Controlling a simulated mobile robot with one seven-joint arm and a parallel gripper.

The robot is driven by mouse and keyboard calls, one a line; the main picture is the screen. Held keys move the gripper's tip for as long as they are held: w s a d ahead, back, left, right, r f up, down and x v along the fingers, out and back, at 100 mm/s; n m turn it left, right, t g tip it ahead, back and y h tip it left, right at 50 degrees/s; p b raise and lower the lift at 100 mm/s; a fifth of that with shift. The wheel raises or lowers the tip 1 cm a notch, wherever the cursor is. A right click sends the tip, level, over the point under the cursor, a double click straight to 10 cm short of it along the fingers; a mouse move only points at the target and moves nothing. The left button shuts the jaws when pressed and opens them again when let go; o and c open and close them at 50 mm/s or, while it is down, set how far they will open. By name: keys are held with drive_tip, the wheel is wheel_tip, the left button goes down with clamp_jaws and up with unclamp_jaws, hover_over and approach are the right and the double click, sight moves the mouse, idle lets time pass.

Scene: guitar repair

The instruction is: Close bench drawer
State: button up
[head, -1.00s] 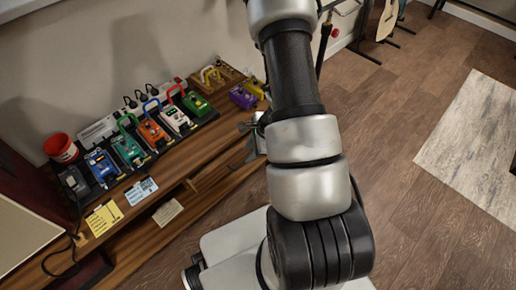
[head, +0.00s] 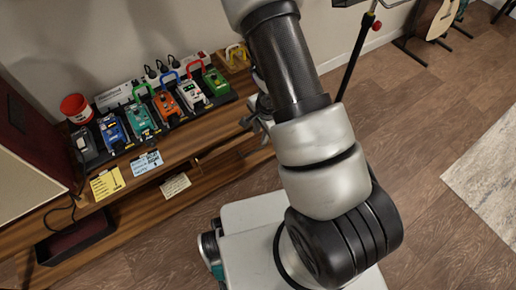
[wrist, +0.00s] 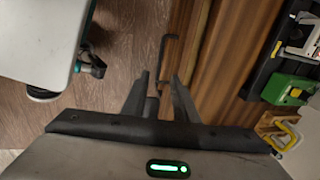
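The wooden bench (head: 150,185) runs along the wall at left in the head view. In the wrist view its wood front (wrist: 196,60) runs up the middle, with a dark bar handle (wrist: 164,50) on its left side. I take this as the drawer's handle; how far the drawer stands out, I cannot tell. My gripper (wrist: 160,84) has its two fingers apart, with nothing clearly held between them, just below the handle in the picture. In the head view my gripper (head: 256,116) shows partly beside my arm at the bench's right part.
Several coloured pedals, such as the orange one (head: 165,103), stand on the bench top with a red bucket (head: 76,108). A dark tray (head: 75,240) sits low at left. A guitar (head: 443,18) stands at back right. Wood floor (head: 420,150) at right is clear.

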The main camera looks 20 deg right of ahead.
sight(257, 150)
drive_tip(key=f+b, duration=0.1)
drive_tip(key=f, duration=0.3)
drive_tip(key=w+f+b, duration=0.1)
drive_tip(key=f, duration=0.3)
drive_tip(key=w+f, duration=0.1)
drive_tip(key=f, duration=0.2)
drive_tip(key=shift+a+f+b, duration=0.3)
drive_tip(key=shift+f+b, duration=0.1)
clamp_jaws()
drive_tip(key=shift+w+r, duration=0.1)
idle(0.7)
